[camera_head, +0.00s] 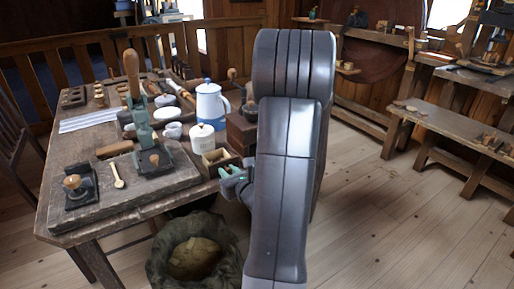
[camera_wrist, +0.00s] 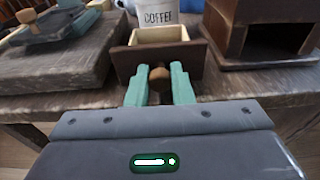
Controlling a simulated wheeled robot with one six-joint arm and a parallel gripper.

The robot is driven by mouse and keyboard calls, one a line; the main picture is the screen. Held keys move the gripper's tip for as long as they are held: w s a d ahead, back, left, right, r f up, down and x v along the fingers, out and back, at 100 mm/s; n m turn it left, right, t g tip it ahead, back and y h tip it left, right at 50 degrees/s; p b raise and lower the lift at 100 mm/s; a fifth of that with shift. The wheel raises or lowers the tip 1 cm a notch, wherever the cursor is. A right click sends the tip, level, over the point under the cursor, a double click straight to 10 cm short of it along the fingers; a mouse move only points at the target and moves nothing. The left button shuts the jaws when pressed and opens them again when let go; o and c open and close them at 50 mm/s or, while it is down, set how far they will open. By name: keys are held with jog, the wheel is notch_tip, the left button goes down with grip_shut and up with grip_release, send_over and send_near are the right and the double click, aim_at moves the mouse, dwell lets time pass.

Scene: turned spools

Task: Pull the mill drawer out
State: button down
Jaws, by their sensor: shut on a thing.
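The mill drawer (camera_wrist: 188,58) is a small dark-brown wooden box, open on top, with pale inner walls and a round wooden knob (camera_wrist: 159,74). My gripper (camera_wrist: 159,82) has its green fingers on both sides of the knob, shut on it. The drawer is clear of the brown mill (camera_wrist: 226,42), which stands to its right with a dark, empty opening in its front. In the head view the drawer (camera_head: 222,156) is by the table's front edge, and my gripper (camera_head: 237,176) is partly hidden by my arm. I cannot tell whether the drawer touches the table.
A white COFFEE canister (camera_wrist: 159,14) stands just behind the drawer. A blue-lidded white pot (camera_head: 210,106) stands farther back on the table (camera_head: 75,228). A lever tool on a wooden board (camera_head: 175,181) is to the left. A sack (camera_head: 160,262) stands on the floor below.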

jog(key=c, duration=1.2)
grip_release()
jog(key=p+v, duration=0.1)
jog(key=v, duration=1.2)
jog(key=shift+s+d+r, duration=0.1)
jog(key=shift+s+d, duration=0.1)
jog(key=shift+s, duration=0.15)
jog(key=shift+w, duration=0.1)
